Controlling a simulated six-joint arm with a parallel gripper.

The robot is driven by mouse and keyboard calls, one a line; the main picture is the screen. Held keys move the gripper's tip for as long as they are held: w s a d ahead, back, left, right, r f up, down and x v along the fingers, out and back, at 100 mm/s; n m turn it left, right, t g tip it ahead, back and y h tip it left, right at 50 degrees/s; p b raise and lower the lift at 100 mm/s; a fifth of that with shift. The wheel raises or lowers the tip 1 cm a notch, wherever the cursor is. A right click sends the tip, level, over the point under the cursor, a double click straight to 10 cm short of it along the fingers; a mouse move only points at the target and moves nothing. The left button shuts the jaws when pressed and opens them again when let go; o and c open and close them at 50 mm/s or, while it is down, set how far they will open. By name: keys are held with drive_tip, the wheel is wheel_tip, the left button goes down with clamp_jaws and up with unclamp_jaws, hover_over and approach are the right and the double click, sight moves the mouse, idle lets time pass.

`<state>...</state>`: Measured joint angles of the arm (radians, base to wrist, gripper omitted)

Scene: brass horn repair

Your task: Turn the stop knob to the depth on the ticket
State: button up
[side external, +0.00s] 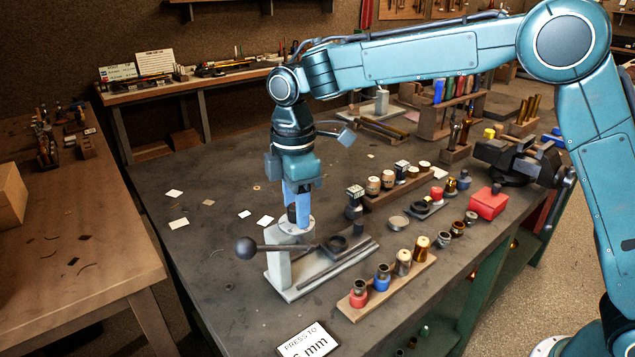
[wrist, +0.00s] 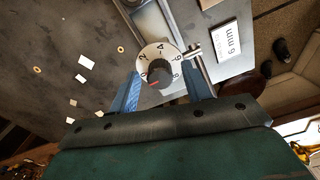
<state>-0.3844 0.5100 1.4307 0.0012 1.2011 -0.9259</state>
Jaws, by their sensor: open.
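The stop knob (wrist: 160,74) is dark, with a red mark on its lower left side in the wrist view. It sits on a white numbered dial (wrist: 157,52) where 2, 4, 6 and 8 show; the exact reading at the red mark is unclear. The ticket (wrist: 231,40) reads 6 mm; it also shows at the bottom of the side view (side external: 305,341), partly cut off. My gripper (wrist: 163,84) is open, with one blue finger on either side of the knob. In the side view my gripper (side external: 297,212) points down over the press post (side external: 280,269), partly hiding the knob.
A lever with a dark ball (side external: 246,248) sticks out left from the press. The press base (side external: 330,276) lies on the dark bench. Wooden racks (side external: 388,286) of small parts stand to the right. Paper scraps (side external: 178,223) lie on the clearer left side.

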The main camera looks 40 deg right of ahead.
drive_tip(key=c, duration=1)
